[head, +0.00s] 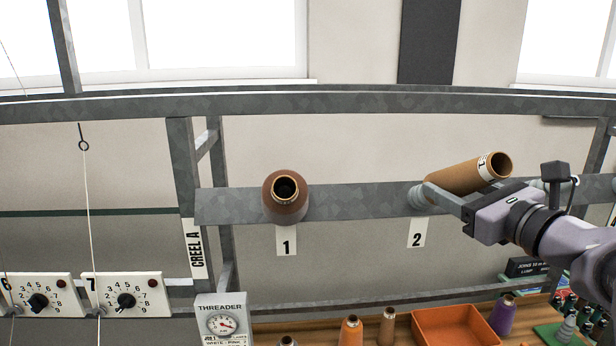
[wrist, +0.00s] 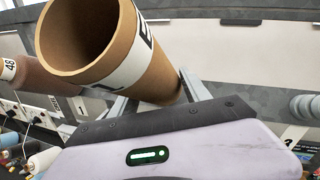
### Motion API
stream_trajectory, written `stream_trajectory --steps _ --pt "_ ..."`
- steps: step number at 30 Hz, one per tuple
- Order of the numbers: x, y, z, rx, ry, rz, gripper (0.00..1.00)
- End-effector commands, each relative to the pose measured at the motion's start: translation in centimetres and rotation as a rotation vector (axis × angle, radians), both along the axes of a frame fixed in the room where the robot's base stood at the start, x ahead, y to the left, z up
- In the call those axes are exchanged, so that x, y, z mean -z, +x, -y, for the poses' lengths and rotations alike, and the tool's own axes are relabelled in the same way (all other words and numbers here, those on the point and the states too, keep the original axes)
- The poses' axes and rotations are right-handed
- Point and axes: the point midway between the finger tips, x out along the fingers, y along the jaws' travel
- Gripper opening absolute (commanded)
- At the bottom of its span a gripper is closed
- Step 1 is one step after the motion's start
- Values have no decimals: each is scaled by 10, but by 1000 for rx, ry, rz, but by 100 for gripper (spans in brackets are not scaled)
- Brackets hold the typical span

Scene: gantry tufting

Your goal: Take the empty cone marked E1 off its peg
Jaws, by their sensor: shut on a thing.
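The empty cone (head: 466,176) is a bare brown cardboard tube with a white label band near its open end. It sits at position 2 of the creel bar (head: 350,201), tilted up to the right, its mouth towards the right. In the wrist view the cone (wrist: 150,62) shows its hollow mouth, and part of an "E" is readable on its band. My gripper (head: 436,194) is shut on the cone, with a finger on each side of its lower part in the wrist view (wrist: 160,94).
A full brown cone (head: 286,197) sits at position 1, left of mine. Below are a threader box (head: 222,322), an orange bin (head: 455,328) and several coloured cones on a wooden shelf. The upper frame beam (head: 330,103) runs above. The bar between positions 1 and 2 is clear.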

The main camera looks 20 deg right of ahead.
Motion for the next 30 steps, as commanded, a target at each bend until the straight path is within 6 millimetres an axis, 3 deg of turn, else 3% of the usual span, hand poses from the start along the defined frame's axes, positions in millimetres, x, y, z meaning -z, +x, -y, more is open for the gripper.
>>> stream_trajectory --steps 21,30 --pt "-35 -48 -11 1 -1 -1 3" --pt "-37 -52 -13 0 0 -1 3"
